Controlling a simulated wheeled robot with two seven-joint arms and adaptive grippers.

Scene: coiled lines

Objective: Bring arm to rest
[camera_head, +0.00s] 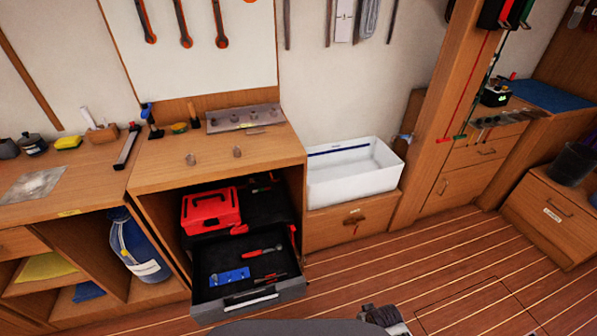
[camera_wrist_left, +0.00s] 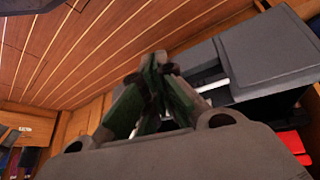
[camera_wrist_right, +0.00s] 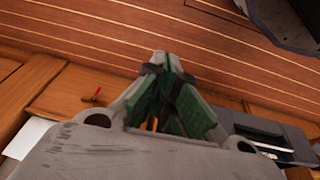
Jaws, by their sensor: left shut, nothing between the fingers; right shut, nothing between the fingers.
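My left gripper (camera_wrist_left: 153,62) shows in the left wrist view with its green-padded fingers meeting at the tips, shut and empty. Behind it are the plank floor and part of the open drawer. My right gripper (camera_wrist_right: 163,62) shows in the right wrist view, also shut with nothing between its fingers. It is over the floor, with a wooden drawer front behind it and the open drawer at the right. In the head view only a small piece of my own arm shows at the bottom edge; neither pair of fingertips is clear there.
An open drawer (camera_head: 213,270) with tools juts out below a red toolbox (camera_head: 211,208). A white bin (camera_head: 352,175) stands on a low cabinet right of it. A workbench (camera_head: 165,172) runs along the back left. The plank floor (camera_head: 455,262) at the right is clear.

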